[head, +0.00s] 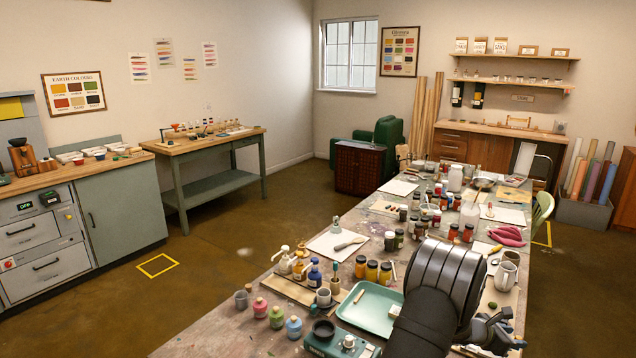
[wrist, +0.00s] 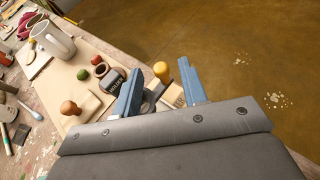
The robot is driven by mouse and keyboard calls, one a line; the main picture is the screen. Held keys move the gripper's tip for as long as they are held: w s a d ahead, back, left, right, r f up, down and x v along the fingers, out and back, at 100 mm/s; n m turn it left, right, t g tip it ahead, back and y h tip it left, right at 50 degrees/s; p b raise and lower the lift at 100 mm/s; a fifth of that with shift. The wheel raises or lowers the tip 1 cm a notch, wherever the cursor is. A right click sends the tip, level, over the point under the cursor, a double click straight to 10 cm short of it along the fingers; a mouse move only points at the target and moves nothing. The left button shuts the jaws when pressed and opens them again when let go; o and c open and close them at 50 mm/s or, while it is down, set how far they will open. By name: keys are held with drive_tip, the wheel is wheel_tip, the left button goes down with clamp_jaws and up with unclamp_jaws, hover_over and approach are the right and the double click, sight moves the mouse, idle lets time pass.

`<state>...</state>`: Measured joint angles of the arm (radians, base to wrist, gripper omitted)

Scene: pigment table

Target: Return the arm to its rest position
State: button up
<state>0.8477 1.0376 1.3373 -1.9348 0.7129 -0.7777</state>
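My gripper (wrist: 160,66) shows in the wrist view with its two blue fingers spread apart, above the table's edge. A yellow-topped object (wrist: 161,70) and a pale labelled block (wrist: 174,96) show between and beyond the fingers. I see no finger closed on them. In the head view my gripper (head: 494,333) is at the lower right, over the near right side of the long table (head: 215,335). My dark arm hides part of the table there.
In the wrist view a dark labelled jar (wrist: 112,80), a brown-knobbed piece (wrist: 70,108) and a grey mug (wrist: 52,40) stand left of the fingers. Bare floor (wrist: 245,60) lies to the right. In the head view a green tray (head: 370,308) and several jars crowd the table.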

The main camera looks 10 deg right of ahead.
drive_tip(key=shift+d+f, duration=0.1)
drive_tip(key=shift+d, duration=0.15)
drive_tip(key=shift+f, duration=0.1)
drive_tip(key=shift+a, duration=0.1)
drive_tip(key=v, duration=1.8)
drive_tip(key=x, duration=1.8)
drive_tip(key=shift+f, duration=0.1)
drive_tip(key=f+v, duration=0.1)
drive_tip(key=v, duration=1.6)
drive_tip(key=s+d+r+m+g+y, duration=0.1)
drive_tip(key=d+r+m+g+y, duration=0.1)
drive_tip(key=d+m+y, duration=0.3)
drive_tip(key=d+r+m+g+y, duration=0.2)
drive_tip(key=d+r+m+y, duration=0.2)
drive_tip(key=d, duration=0.5)
drive_tip(key=shift+s+d+m+g+y, duration=0.25)
drive_tip(key=shift+s+m+g+y, duration=0.2)
drive_tip(key=shift+m, duration=0.25)
